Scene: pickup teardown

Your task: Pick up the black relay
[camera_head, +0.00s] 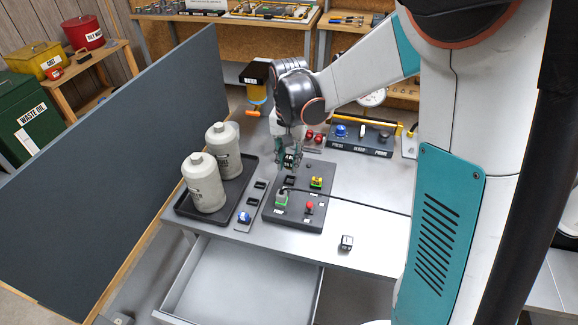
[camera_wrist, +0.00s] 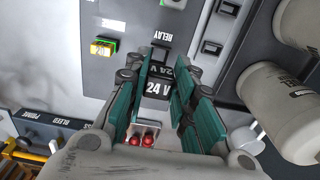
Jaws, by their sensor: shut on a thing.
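My gripper (camera_head: 289,163) is shut on the black relay, a small dark block (camera_head: 289,158) marked "24 V". In the wrist view the relay (camera_wrist: 157,88) sits between the two green fingers (camera_wrist: 158,80). It is held above the dark grey panel (camera_head: 268,215), near a spot labelled "RELAY" (camera_wrist: 163,34). A dark socket shows beside that label, partly hidden by the fingers and relay. The relay's underside is hidden.
Two grey bottles stand in a black tray (camera_head: 185,207) at left. The drawer (camera_head: 245,285) is open.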

